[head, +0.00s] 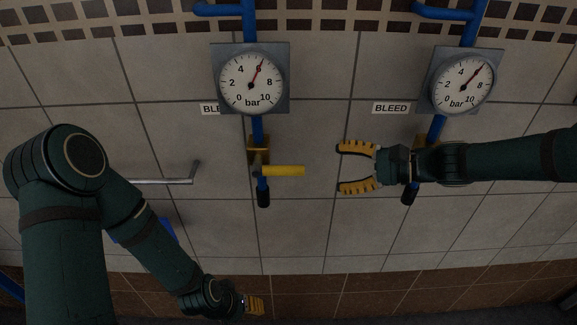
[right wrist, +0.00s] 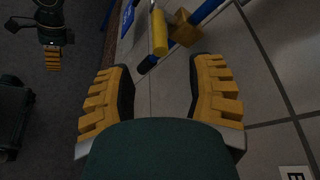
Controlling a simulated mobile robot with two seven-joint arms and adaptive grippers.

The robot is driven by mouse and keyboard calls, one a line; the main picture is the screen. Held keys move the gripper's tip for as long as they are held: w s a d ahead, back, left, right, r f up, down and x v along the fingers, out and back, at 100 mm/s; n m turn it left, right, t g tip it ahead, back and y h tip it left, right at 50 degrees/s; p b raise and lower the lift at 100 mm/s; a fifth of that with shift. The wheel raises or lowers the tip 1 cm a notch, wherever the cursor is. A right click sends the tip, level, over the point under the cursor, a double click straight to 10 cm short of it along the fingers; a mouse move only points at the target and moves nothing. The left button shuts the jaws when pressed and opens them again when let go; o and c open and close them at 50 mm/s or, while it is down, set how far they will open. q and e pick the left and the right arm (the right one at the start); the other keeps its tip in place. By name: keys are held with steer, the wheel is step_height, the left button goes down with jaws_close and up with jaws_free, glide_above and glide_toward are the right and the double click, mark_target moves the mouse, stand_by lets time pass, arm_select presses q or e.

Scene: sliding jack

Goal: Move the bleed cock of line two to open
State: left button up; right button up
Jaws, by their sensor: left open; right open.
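The left pipe's cock has a yellow lever (head: 284,171) lying level across the blue pipe, pointing right, on a brass body (head: 259,150). In the right wrist view the lever (right wrist: 159,33) lies beyond the fingers. My right gripper (head: 340,168) is open and empty, apart from the lever, to its right, jaws facing left. Its fingers also frame the right wrist view (right wrist: 160,75). The right pipe's brass cock (head: 425,141) is mostly hidden behind my right arm. My left gripper (head: 257,305) is low, below the left pipe, open. No line numbers are readable.
Gauges (head: 252,82) and (head: 463,82) hang above the cocks, both needles pointing up and right. A metal bar (head: 160,181) stands off the wall at left. Tiled wall is clear between lever and right gripper.

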mark_target(298, 170)
steer(key=x, duration=1.2)
steer(key=shift+f, duration=0.1)
jaws_close()
